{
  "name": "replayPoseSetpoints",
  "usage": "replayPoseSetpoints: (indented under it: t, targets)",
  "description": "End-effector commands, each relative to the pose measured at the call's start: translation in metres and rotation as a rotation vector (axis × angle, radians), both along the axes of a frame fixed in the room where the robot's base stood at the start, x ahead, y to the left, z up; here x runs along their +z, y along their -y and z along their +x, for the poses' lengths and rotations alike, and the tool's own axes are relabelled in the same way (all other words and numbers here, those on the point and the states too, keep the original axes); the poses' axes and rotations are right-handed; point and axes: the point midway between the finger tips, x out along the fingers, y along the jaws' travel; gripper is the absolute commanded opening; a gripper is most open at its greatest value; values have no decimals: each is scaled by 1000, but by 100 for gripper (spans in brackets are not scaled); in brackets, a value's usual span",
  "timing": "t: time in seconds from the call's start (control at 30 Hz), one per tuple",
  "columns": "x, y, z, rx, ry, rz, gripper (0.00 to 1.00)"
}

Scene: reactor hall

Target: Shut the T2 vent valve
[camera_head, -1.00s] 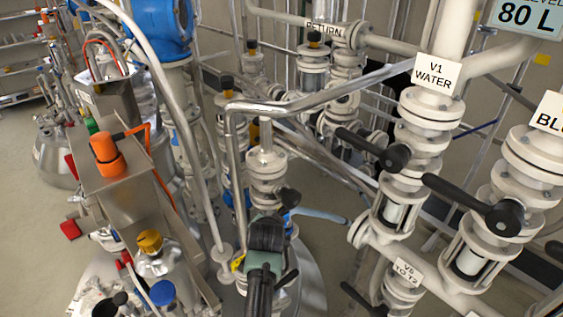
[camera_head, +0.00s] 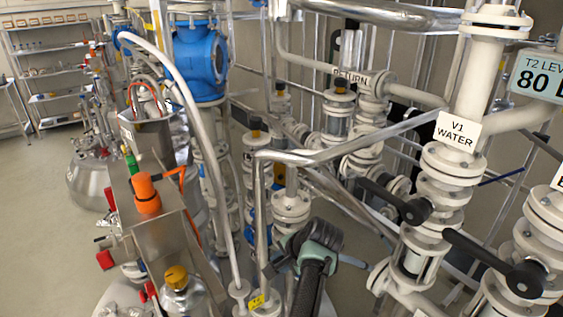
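No label naming the T2 vent valve is readable, so I cannot tell which valve it is. My gripper (camera_head: 312,245), black and grey-green, is at the lower middle, in front of the white pipework. Its fingertips are hidden or hard to make out, so its opening and any contact do not show. Just behind it stands a white flanged fitting (camera_head: 291,207). A T2 level sign (camera_head: 540,78) reading 80 at the right edge is partly cut off. A black lever handle (camera_head: 398,203) sits below the V1 WATER label (camera_head: 458,130), and another black lever (camera_head: 492,264) is lower right.
A bent metal pipe (camera_head: 262,205) rises close left of my gripper. A steel box with an orange-capped part (camera_head: 147,195) and a yellow-capped vessel (camera_head: 177,277) stand at left. A RETURN pipe (camera_head: 352,76) crosses behind. Open floor (camera_head: 40,220) lies far left, before shelves (camera_head: 50,65).

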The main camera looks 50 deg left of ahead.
Motion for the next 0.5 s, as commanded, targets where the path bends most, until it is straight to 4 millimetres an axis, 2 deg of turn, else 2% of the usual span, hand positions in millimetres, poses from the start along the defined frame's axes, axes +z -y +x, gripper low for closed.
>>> replayPoseSetpoints:
  t: [0.03,0.4,0.43,0.5]
  targets:
    - [9,-4,4,-4,8,16,0]
    - [9,-4,5,-6,11,17,0]
    - [9,-4,5,-6,11,17,34]
    - [9,-4,5,-6,11,16,46]
